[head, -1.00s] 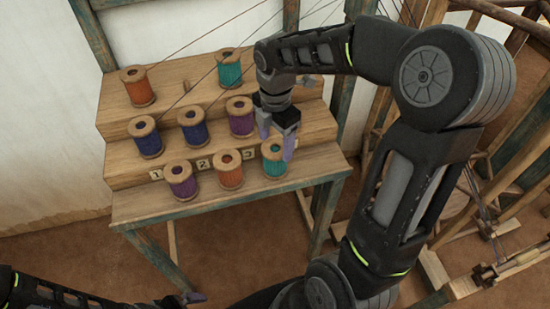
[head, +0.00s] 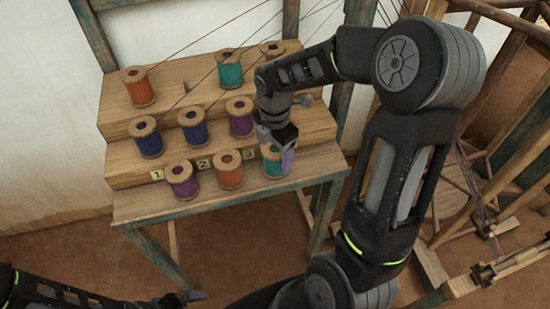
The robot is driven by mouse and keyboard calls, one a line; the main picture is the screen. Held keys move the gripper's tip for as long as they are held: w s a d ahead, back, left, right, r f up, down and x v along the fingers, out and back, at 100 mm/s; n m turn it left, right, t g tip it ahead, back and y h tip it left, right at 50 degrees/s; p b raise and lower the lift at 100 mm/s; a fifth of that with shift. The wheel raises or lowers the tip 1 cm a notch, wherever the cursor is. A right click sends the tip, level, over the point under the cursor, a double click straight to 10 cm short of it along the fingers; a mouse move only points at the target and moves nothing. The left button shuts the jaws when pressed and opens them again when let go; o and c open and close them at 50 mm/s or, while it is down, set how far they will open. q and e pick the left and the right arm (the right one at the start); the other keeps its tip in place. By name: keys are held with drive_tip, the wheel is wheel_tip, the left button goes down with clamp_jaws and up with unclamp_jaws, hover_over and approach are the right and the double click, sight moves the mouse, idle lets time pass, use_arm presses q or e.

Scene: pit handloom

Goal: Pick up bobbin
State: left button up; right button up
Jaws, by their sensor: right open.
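A teal bobbin (head: 270,168) stands upright at the right end of the lowest step of the wooden stand (head: 215,203). My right gripper (head: 277,160) points down over this bobbin, open, with its fingers at the bobbin's sides. The fingers partly hide the bobbin, and I cannot tell whether they touch it. To its left stand an orange bobbin (head: 229,177) and a purple bobbin (head: 182,182). My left gripper (head: 188,297) barely shows at the bottom edge, and its jaws are unclear.
The middle step holds a dark blue bobbin (head: 147,140), a violet-blue bobbin (head: 193,129) and a purple bobbin (head: 240,120). The top step holds a red-orange bobbin (head: 139,90) and another teal bobbin (head: 229,72). A wooden loom frame (head: 500,170) stands at the right.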

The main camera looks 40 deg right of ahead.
drive_tip(key=shift+c, duration=0.4)
drive_tip(key=c, duration=1)
drive_tip(key=shift+r, duration=0.1)
wheel_tip(320, 180, up, 10)
drive_tip(key=shift+f+b, duration=0.1)
drive_tip(key=shift+b, duration=0.2)
